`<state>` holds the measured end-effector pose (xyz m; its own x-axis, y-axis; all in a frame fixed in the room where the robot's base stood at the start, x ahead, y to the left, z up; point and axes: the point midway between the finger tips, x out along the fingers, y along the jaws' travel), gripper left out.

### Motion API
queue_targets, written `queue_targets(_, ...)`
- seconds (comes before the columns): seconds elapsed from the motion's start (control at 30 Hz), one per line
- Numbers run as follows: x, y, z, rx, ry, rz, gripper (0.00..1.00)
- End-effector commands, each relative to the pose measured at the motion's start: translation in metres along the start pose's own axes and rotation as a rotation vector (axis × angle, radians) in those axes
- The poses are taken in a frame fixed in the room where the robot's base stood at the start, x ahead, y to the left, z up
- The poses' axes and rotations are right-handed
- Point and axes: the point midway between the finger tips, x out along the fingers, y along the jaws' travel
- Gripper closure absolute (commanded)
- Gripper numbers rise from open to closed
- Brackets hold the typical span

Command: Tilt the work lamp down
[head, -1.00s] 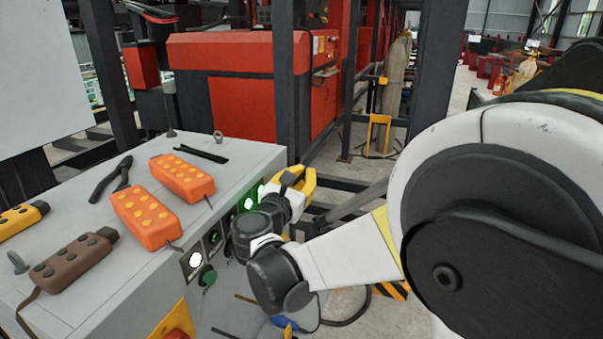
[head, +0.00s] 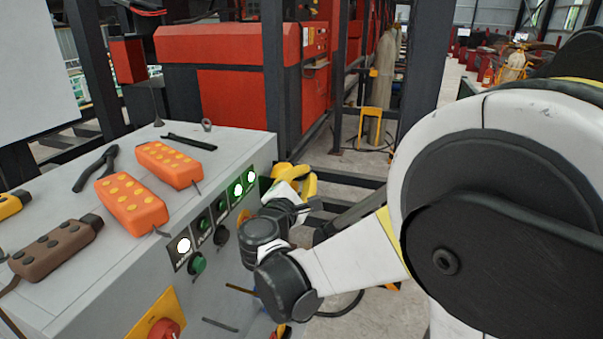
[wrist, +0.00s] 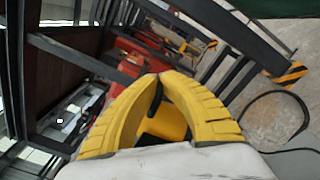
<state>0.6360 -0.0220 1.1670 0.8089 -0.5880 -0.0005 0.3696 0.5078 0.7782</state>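I cannot clearly pick out a work lamp in either view. My gripper (head: 294,176) is beyond the right end of the grey console in the head view, partly hidden by my wrist. In the wrist view its two yellow curved fingers (wrist: 157,78) come together at the tips, with a narrow dark line between them. A yellow and black form (wrist: 165,122) shows between the fingers; I cannot tell whether it is part of my gripper. I see nothing clearly held.
A dark post (head: 273,80) and red machine (head: 225,45) stand behind. A black cable (wrist: 300,118) lies on the floor.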

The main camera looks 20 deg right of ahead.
Motion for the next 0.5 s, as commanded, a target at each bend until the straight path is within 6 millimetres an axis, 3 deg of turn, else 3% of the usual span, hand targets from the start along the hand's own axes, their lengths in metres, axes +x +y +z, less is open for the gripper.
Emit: queue_targets(0.5, -0.0002, -0.0062, -0.0034, 0.107, 0.001, 0.000, 1.00)
